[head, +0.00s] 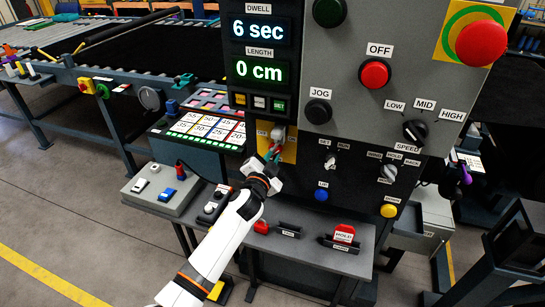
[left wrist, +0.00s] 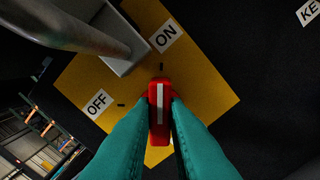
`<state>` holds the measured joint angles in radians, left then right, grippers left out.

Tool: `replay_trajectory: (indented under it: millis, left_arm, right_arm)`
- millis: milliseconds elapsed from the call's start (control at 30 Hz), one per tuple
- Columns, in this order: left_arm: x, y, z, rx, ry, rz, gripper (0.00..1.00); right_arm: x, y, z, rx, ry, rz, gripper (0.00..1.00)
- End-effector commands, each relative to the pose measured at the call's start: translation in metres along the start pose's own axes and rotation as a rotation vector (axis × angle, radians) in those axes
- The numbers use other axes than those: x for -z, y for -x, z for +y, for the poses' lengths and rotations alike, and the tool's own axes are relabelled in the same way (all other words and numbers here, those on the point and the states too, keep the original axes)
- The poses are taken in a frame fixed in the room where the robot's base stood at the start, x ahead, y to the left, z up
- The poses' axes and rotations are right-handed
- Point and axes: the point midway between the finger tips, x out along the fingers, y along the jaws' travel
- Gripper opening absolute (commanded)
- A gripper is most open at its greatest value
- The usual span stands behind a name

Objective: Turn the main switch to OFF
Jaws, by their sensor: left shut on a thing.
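The main switch has a red handle (left wrist: 160,112) with a white line, on a yellow plate (left wrist: 205,92) marked ON and OFF. In the left wrist view the white line points up at the ON tick; the OFF tick is to its left. My left gripper (left wrist: 160,108) is shut on the handle, with a teal finger on each side. In the head view the yellow plate (head: 290,147) is on the press front, and my left gripper (head: 273,160) reaches it from below, hiding most of the handle. My right gripper is not in view.
A grey metal piece (left wrist: 118,50) juts out beside the ON label, close to the switch. The panel has a red OFF button (head: 375,74), a JOG knob (head: 318,112) and an emergency stop (head: 481,43). A grey shelf (head: 300,256) lies below the switch.

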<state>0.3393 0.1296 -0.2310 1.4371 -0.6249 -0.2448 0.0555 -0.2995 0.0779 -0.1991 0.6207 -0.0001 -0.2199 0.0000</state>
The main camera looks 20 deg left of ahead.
Motion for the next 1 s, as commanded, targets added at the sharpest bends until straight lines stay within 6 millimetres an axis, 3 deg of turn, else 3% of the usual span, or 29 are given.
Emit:
replay_trajectory:
  millis: [267, 1000]
  left_arm:
    - [0.0004, -0.0002, 0.0003, 0.001, 0.164, 0.001, 0.00]
    - [0.0023, -0.0003, 0.0051, 0.000, 0.860, 0.001, 0.00]
  right_arm:
    - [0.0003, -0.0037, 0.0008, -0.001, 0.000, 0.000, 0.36]
    - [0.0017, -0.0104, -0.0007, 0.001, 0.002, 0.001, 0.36]
